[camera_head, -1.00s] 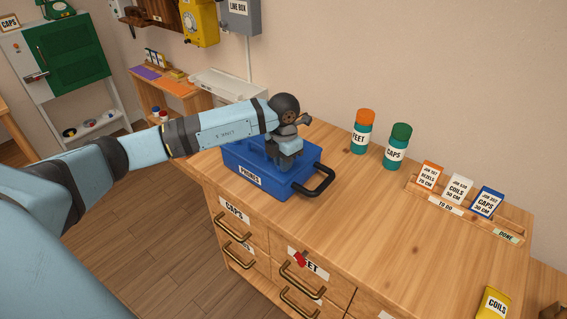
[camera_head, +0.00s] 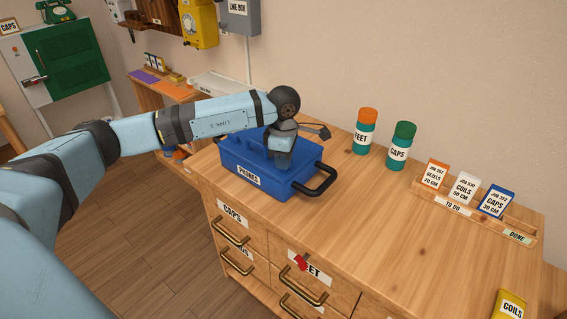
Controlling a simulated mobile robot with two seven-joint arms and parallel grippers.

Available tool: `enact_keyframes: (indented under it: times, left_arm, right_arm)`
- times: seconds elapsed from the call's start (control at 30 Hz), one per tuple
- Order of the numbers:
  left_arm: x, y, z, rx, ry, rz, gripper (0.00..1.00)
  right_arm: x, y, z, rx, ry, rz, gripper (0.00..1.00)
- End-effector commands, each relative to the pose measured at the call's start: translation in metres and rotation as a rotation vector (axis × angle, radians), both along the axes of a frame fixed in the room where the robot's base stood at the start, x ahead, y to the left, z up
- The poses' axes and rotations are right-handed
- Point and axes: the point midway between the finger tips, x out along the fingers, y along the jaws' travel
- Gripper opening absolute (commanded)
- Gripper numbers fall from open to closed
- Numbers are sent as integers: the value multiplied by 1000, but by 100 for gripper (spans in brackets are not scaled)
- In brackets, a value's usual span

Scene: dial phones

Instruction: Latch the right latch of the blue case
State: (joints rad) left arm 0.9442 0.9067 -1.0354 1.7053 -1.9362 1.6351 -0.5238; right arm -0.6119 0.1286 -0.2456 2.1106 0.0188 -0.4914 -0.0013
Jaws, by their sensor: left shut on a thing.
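The right latch cannot be made out behind the gripper. My right gripper is not in view.
An orange-capped bottle (camera_head: 364,138) and a green-capped bottle (camera_head: 400,153) stand behind and right of the case.

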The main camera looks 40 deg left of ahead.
Motion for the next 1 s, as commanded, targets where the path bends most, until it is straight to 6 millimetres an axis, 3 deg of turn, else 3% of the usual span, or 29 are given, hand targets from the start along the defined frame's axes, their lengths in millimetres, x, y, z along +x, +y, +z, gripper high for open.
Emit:
enact_keyframes:
  times: [0.5, 1.0]
  left_arm:
    - [0, -1, 0, -1, 0, -370, 0]
    - [0, -1, 0, -1, 1, -459, 0]
  right_arm:
    - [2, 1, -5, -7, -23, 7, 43]
    - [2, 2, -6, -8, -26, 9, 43]
